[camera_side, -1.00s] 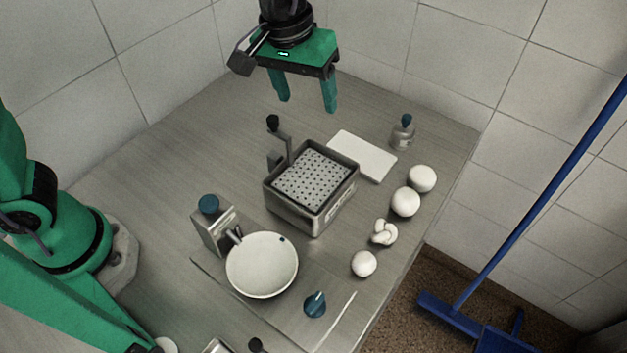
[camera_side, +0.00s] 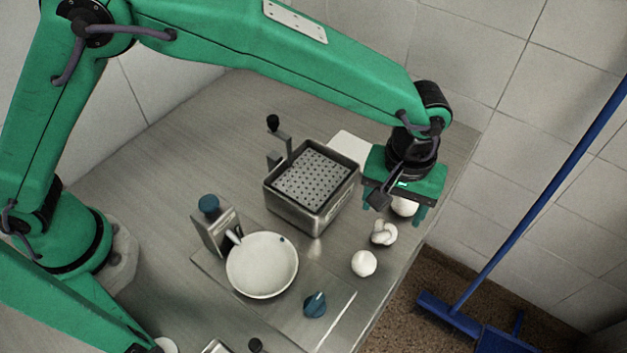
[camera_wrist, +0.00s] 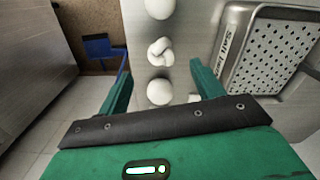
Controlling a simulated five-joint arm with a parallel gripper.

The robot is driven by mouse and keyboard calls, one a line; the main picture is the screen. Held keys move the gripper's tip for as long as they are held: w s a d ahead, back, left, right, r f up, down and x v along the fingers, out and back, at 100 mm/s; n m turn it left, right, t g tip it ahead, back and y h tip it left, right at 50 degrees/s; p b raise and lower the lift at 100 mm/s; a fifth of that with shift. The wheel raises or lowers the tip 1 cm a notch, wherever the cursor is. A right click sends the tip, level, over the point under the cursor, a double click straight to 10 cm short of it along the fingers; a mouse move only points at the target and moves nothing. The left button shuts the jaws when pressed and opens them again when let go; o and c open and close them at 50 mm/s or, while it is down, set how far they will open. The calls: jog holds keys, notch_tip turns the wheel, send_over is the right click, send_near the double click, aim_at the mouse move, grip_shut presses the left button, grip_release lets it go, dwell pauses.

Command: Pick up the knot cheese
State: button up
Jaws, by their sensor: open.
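The knot cheese (camera_side: 384,232) is a white, twisted lump on the steel table near its right edge. It stands in a row between a round white cheese ball (camera_side: 363,263) and another white ball (camera_side: 404,206). In the wrist view the knot cheese (camera_wrist: 160,51) lies ahead of the fingers, in the middle of the row. My gripper (camera_side: 392,212) is open and empty, pointing down above the row, over the ball behind the knot. In the wrist view my gripper (camera_wrist: 160,82) has its fingers either side of the nearest ball (camera_wrist: 160,92).
A steel box with a perforated basket (camera_side: 312,176) stands left of the row. A white bowl (camera_side: 262,265), a dispenser (camera_side: 214,226) and a blue knob (camera_side: 315,304) are nearer the front. A white board (camera_side: 352,148) lies behind. The table's right edge is close to the row.

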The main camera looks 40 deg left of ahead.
aim_at(386, 228)
jog(key=shift+w+f, duration=0.2)
jog(key=shift+f, duration=3.7)
jog(key=c, duration=1.1)
